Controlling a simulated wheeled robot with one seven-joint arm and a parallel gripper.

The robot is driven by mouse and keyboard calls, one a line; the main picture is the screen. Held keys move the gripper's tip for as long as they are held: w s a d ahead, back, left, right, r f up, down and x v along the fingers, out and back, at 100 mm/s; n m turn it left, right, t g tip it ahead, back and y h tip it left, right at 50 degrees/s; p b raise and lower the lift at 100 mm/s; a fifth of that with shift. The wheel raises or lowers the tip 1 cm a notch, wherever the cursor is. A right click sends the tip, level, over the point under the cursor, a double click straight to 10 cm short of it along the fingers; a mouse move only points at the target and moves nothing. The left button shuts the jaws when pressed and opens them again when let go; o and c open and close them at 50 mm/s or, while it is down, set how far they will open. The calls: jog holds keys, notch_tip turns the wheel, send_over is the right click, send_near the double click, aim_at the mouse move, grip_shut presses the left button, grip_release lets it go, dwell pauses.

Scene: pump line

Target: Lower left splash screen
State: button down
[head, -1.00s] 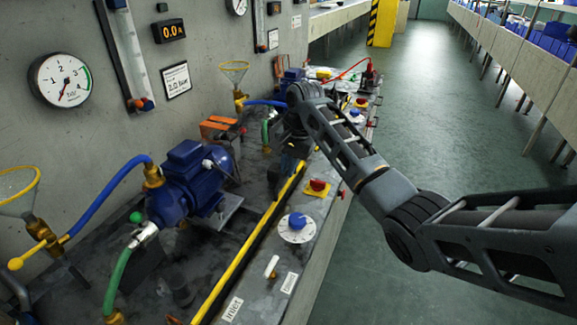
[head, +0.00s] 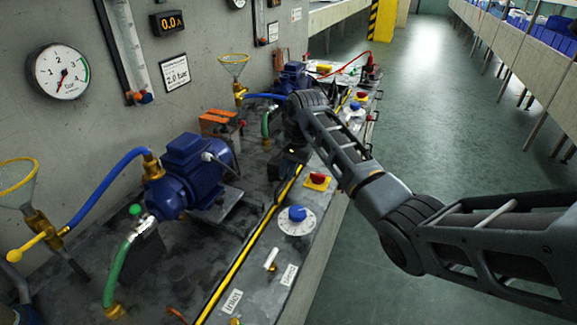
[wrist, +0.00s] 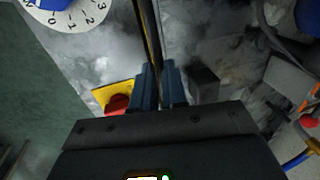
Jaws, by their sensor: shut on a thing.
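A long, straight yellow strip with dark edges (head: 243,256) runs along the bench between the pump area and the control strip. It looks like the edge of the left splash screen; no clear pane can be made out. My gripper (wrist: 160,70) is shut on this strip in the wrist view, with one blue-grey finger on each side. The strip (wrist: 152,30) runs up and away from the fingers. In the head view my gripper (head: 291,163) is at the strip's far part, low over the bench, and its fingertips are partly hidden.
A blue pump motor (head: 185,175) with hoses stands left of the strip. The button (wrist: 117,104) is close beside my fingers. Green floor lies clear to the right.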

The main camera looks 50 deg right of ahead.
jog(key=shift+s+f, duration=0.1)
jog(key=shift+f, duration=0.15)
jog(key=c, duration=1.2)
grip_release()
jog(key=shift+o, duration=0.2)
jog(key=shift+r, duration=0.15)
notch_tip(320, 180, up, 7)
jog(key=s, duration=0.1)
jog(key=shift+s+d+r, duration=0.15)
jog(key=shift+d+r, duration=0.05)
jog(key=shift+d, duration=0.05)
